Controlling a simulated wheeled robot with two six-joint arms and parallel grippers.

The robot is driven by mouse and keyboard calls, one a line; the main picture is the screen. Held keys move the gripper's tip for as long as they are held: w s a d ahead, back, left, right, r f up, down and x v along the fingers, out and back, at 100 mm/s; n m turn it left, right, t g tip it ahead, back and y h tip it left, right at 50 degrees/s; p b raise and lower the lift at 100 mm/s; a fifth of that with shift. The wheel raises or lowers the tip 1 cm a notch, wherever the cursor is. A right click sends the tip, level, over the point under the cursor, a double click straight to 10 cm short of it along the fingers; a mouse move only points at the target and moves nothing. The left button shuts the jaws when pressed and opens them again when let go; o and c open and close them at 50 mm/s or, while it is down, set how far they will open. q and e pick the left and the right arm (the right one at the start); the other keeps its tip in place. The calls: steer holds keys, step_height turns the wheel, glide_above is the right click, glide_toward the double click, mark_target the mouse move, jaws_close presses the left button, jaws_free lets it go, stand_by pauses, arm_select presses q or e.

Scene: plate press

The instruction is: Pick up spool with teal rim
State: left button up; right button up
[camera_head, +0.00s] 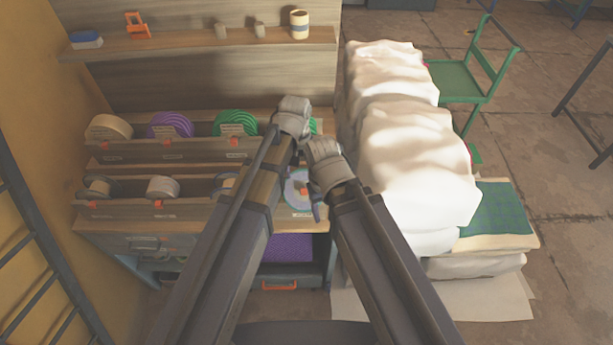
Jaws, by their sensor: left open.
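I cannot clearly make out a teal rim on any spool. A round pale disc (292,190) with a bluish-lilac edge and an orange spot lies farther right, partly hidden by my arms. My left gripper (315,208) is mostly hidden by my arms; a dark finger shows beside the disc, and it is open. My right gripper is hidden behind the arms.
The upper trough (125,155) holds beige, purple and green coils. A shelf (200,43) above carries small items. White cloth-covered stacks (410,160) stand close on the right, with a green chair (470,80) beyond. A purple mat (288,248) lies below.

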mark_target(304, 188)
arm_select(q)
steer(key=shift+w, duration=0.3)
step_height(304, 188, down, 3)
steer(key=b, duration=0.2)
steer(key=shift+d+r+b, duration=0.15)
steer(key=shift+b, duration=0.25)
steer(key=shift+s, duration=0.1)
steer(key=f+b, duration=0.5)
steer(key=shift+s+d+f, duration=0.1)
steer(key=shift+d, duration=0.3)
jaws_close()
